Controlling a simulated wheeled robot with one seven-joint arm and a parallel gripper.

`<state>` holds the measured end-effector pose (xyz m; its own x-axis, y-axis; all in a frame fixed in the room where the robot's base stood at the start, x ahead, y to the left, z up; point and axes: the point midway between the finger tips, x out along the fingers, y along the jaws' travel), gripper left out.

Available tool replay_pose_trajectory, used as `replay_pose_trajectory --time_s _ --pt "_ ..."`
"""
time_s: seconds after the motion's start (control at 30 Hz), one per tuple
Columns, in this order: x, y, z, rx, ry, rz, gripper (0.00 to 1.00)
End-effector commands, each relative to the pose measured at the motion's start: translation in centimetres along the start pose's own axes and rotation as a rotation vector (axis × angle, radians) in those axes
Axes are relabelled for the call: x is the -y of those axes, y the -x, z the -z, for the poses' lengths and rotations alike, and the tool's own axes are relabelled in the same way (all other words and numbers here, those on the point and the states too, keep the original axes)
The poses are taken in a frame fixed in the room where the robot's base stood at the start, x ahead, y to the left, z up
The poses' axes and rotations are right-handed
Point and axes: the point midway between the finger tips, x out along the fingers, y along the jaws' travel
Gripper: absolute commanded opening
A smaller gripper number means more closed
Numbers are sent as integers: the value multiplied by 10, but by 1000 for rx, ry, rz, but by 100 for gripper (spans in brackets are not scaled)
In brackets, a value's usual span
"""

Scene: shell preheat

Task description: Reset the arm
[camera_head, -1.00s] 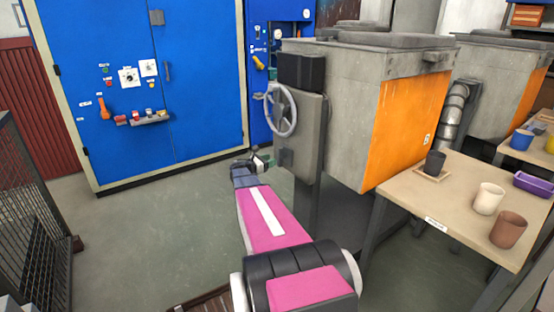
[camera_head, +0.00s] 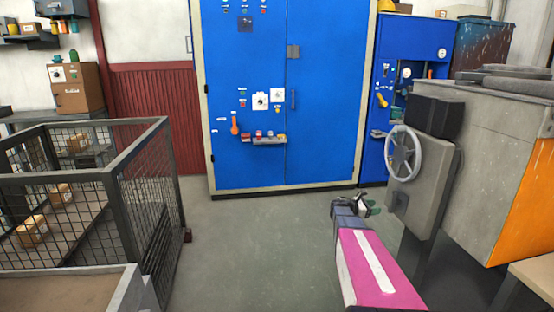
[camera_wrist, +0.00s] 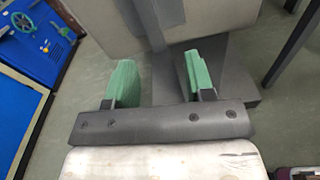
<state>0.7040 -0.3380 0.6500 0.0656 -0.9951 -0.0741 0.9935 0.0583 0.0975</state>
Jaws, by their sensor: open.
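My pink arm (camera_head: 378,272) reaches forward from the lower right in the head view. My gripper (camera_head: 368,204) is at its end, over the floor, just left of the grey furnace's handwheel post. In the wrist view, my gripper (camera_wrist: 157,80) shows two green finger pads spread wide apart with nothing between them. A grey casing (camera_wrist: 205,18) and its dark base lie beyond the fingers in that view.
The furnace handwheel (camera_head: 403,153) is close to the right of my gripper. A blue cabinet (camera_head: 330,95) stands at the back. A wire mesh cage (camera_head: 150,190) with boxes stands at the left. The floor (camera_head: 255,245) between cage and arm is clear.

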Motion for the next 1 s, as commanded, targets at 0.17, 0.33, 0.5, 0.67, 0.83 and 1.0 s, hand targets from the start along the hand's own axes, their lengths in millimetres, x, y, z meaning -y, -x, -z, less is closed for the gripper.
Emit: replay_pose_trajectory --time_s 0.17,0.33,0.5,0.67,0.83,1.0 --pt "41 41 20 -206 -230 69 49" --pt "83 97 47 -446 -505 209 49" --pt "126 164 70 -681 -773 428 49" --pt "164 234 83 -868 -988 697 49" --pt "196 300 85 -996 -1143 994 49" --pt "212 337 82 -1048 -1210 1188 49"
